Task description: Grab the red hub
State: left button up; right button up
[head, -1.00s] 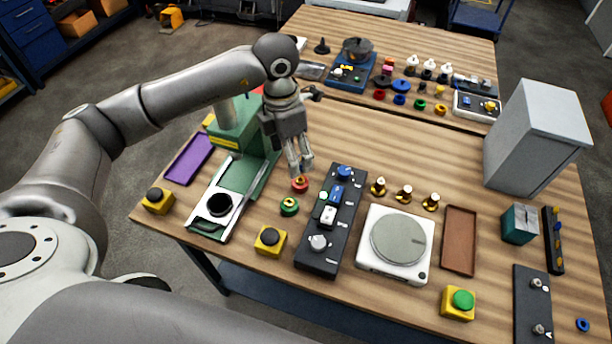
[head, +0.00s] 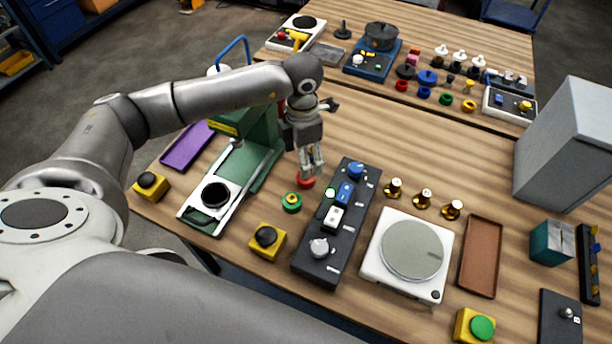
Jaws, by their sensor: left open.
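The red hub (head: 306,182) is a small red ring-shaped part on the front wooden table, between the green press and the dark control panel. My left gripper (head: 312,170) points down right over it, with the fingers open. The fingertips overlap the hub's upper edge in the picture, so part of the hub is hidden. I cannot tell whether they touch it. My right gripper is not in view.
The green press (head: 252,150) stands left and the dark control panel (head: 338,225) right. A white scale (head: 408,255) and brass parts (head: 423,198) are further right. Bare wood lies behind.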

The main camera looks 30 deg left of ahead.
pick_arm(q)
jog(key=f+p, duration=0.2)
jog(key=f, duration=0.3)
jog(key=shift+d+f+p, duration=0.2)
jog(key=shift+d+p, duration=0.2)
jog(key=shift+f, duration=0.3)
jog(key=shift+w+r, duration=0.1)
jog(key=c, duration=1.3)
